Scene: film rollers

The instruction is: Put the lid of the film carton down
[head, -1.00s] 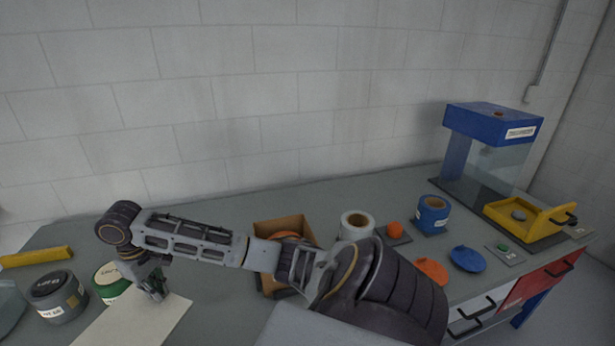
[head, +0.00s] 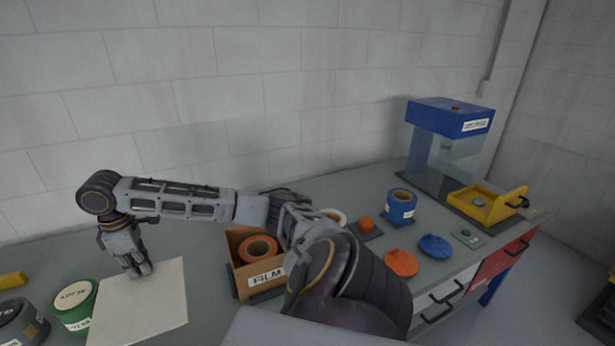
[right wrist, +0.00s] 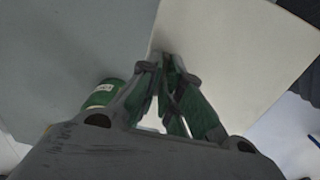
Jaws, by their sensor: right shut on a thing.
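The lid, a flat cream panel (head: 150,306), is pinched at its far edge by my right gripper (head: 143,272). In the right wrist view the lid (right wrist: 225,60) extends away from the closed fingertips (right wrist: 170,60). I cannot tell whether the lid touches the bench or hangs just above it. The open film carton (head: 266,282), brown with a FILM label, stands to the right of the lid. An orange-edged roll (head: 258,249) sits inside it. My right arm passes behind and beside the carton. My left gripper is not in view.
A green roll (head: 74,304) stands close to the lid's left edge, with a dark roll (head: 20,322) beyond. Right of the carton are a blue roll (head: 400,207), an orange disc (head: 401,263), a blue disc (head: 435,246) and a blue-topped cabinet (head: 449,118).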

